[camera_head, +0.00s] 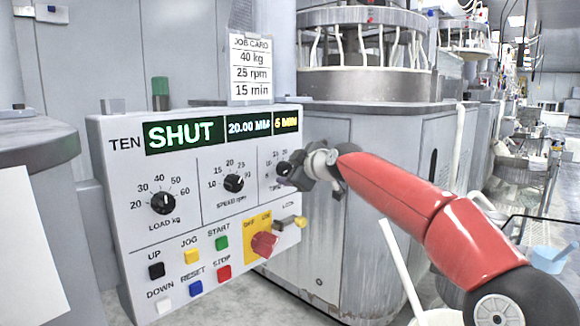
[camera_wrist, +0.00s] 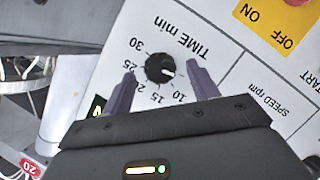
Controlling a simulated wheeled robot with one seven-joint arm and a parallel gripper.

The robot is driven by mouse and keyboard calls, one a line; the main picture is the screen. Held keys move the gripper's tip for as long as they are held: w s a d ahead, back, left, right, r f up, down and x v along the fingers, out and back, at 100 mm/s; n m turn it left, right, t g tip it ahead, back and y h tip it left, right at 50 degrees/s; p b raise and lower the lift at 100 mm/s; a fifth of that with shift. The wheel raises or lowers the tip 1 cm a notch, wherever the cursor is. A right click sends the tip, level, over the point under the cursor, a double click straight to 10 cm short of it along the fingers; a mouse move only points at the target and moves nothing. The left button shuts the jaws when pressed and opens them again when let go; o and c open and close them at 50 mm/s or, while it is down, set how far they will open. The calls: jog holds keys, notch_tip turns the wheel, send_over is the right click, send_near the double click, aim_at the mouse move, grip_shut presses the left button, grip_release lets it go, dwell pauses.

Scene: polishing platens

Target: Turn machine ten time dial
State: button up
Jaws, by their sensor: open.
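The machine panel marked TEN (camera_head: 115,190) shows SHUT, 20.00 MM and 5 MIN on its display. Its time dial (camera_head: 284,169) is a black round knob at the panel's right, partly covered by my gripper (camera_head: 298,170). In the wrist view, the time dial (camera_wrist: 160,68) sits between the two purple fingers of my gripper (camera_wrist: 160,74). The fingers are open, with a gap visible on each side of the knob. The dial's white mark points right, toward the right finger. The numbers 10 to 30 show; any lower number is hidden.
A job card (camera_head: 251,68) above reads 40 kg, 25 rpm, 15 min. The load dial (camera_head: 163,202) and speed dial (camera_head: 234,183) are left of the time dial. A red switch (camera_head: 264,244) on yellow and a yellow-tipped lock part (camera_head: 296,222) sit below my gripper.

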jog(key=shift+w+a+f, duration=0.15)
jog(key=shift+w+a, duration=0.1)
jog(key=shift+w, duration=0.1)
jog(key=c, duration=1)
